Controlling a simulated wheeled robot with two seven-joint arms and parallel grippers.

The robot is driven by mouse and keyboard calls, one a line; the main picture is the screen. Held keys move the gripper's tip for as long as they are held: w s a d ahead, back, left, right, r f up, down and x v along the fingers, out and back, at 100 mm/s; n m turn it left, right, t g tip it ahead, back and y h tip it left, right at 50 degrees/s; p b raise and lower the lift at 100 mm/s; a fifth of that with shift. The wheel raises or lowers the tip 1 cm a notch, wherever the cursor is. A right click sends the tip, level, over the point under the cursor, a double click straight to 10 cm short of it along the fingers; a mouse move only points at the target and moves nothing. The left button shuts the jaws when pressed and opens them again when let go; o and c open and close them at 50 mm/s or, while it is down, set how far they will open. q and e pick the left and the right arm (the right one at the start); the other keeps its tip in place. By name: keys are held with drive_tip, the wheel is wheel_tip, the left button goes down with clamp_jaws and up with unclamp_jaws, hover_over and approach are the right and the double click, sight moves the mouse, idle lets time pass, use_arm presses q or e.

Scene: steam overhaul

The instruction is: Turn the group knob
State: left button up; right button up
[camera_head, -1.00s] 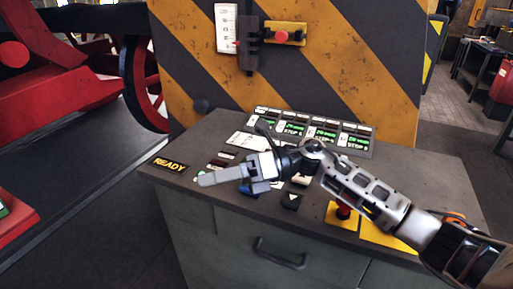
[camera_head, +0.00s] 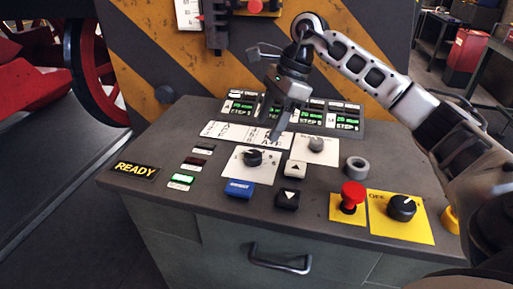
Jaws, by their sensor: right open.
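A black rotary knob (camera_head: 252,157) sits on a white plate on the console's top, left of centre; it looks like the group knob, but its label is too small to read. My right gripper (camera_head: 276,136) points down at the console, just behind and right of this knob. Its jaws are seen edge-on, open and empty, apart from the knob as far as I can tell. A smaller grey knob (camera_head: 316,144) on another white plate is to the right of the fingers. The gripper partly covers the printed white label strip (camera_head: 226,133). My left gripper is not in view.
A red mushroom button (camera_head: 352,195) and a black knob on a yellow plate (camera_head: 402,207) are at right. Green displays (camera_head: 240,106) line the back.

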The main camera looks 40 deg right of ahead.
sight(255, 153)
drive_tip(key=x, duration=0.7)
drive_tip(key=shift+w+a+f+p, duration=0.1)
drive_tip(key=shift+a+f+p, duration=0.1)
drive_tip(key=shift+f+p, duration=0.15)
drive_tip(key=c, duration=1)
